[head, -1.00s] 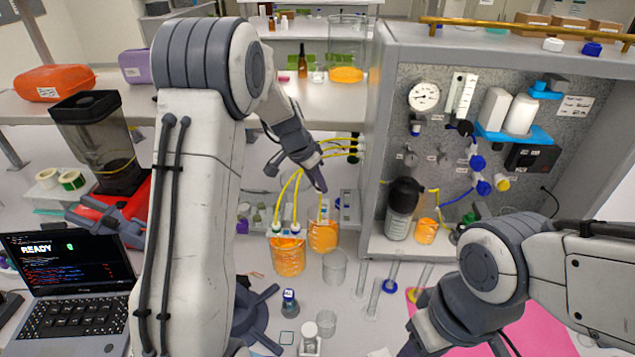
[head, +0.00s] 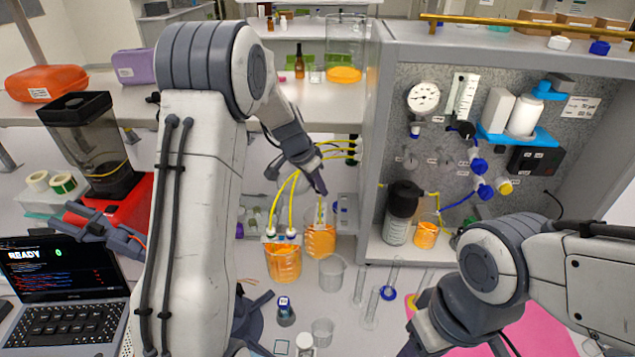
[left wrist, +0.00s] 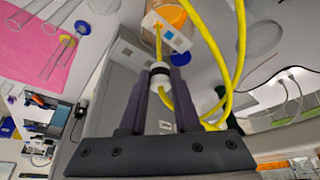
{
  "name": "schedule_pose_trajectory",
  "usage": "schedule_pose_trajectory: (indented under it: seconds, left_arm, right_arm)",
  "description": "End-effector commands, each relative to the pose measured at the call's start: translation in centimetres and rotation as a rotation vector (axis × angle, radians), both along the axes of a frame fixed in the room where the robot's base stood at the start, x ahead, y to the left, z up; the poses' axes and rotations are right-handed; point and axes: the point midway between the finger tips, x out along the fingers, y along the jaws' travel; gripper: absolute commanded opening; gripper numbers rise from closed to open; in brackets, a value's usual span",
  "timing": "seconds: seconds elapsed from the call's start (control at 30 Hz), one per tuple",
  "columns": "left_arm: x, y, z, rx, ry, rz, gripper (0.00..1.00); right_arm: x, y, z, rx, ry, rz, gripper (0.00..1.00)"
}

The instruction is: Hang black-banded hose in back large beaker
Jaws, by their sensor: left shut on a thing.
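My left gripper (head: 321,190) is shut on the white fitting of a yellow hose. The left wrist view shows this fitting (left wrist: 160,77) with a black band between the fingers. The back large beaker (head: 320,241), with orange liquid, stands just below the left fingertips. The hose's lower end (head: 322,212) points down at its mouth; I cannot tell how deep it reaches. The front large beaker (head: 283,264), also with orange liquid, holds two yellow hoses (head: 292,205) with white fittings at its rim. My right gripper is mostly cut off at the bottom edge.
An empty clear beaker (head: 332,272) stands close to the right of the large beakers. Clear cylinders (head: 372,307) stand farther right. A small blue-capped bottle (head: 285,310) and a small beaker (head: 322,332) are in front. The rig's panel cabinet (head: 372,150) stands right of the left gripper.

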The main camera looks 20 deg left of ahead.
Motion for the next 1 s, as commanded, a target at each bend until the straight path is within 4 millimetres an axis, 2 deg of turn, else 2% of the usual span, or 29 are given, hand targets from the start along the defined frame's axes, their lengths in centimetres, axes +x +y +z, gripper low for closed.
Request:
schedule_pose_trajectory:
  seconds: [0.03,0.27,1.0]
  left_arm:
    - [0.0,0.0,-1.4,-0.001,0.002,0.001,0.0]
    - [0.0,0.0,-1.7,0.0,0.0,-0.001,0.0]
    - [0.0,0.0,-5.4,0.0,0.001,-0.001,0.0]
  right_arm:
    - [0.0,0.0,-1.0,0.0,0.0,0.0,0.5]
    - [0.0,0.0,-1.0,0.0,0.0,-0.001,0.5]
    - [0.0,0.0,-3.1,0.0,0.0,-0.004,0.5]
